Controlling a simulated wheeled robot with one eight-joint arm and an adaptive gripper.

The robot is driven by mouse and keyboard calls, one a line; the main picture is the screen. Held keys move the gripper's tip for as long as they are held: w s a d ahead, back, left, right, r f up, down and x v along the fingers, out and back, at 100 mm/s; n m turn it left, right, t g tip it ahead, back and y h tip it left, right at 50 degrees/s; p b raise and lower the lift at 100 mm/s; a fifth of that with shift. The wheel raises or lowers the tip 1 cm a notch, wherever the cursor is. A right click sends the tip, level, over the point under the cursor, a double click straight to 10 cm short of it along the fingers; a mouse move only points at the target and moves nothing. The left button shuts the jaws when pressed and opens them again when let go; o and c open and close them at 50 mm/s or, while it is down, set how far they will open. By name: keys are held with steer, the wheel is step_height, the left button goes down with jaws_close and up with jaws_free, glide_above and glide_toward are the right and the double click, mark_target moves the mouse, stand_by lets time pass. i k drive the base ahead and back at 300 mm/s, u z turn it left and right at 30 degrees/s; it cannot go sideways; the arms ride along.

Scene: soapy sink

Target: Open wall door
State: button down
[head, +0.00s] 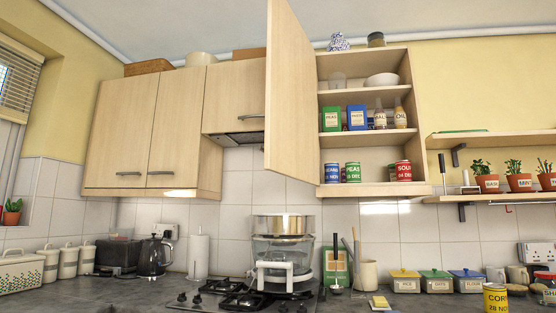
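A pale wood wall cabinet (373,137) hangs at the upper centre right of the head view. Its door (290,95) is hinged at the left side and stands swung out toward me, leaving the shelves exposed. To the left, the wall cabinet's two tall doors (125,130) (175,128) are shut, with dark bar handles low down. A shorter door (233,98) above the hood is also shut. I see no clear gripper in this view, and nothing recognisable as one touches any door.
The open cabinet holds tins, boxes, bottles and a white bowl (382,79). Below are a hob (225,298), a clear pot (283,250) with a white handle-like shape before it, and utensils. Wall shelves (490,138) hold potted plants at right. Canisters and a kettle (153,257) stand left.

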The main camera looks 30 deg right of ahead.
mark_target(290, 148)
steer(key=z, duration=0.2)
steer(key=k, duration=1.45)
steer(key=u, duration=0.4)
steer(key=i, duration=1)
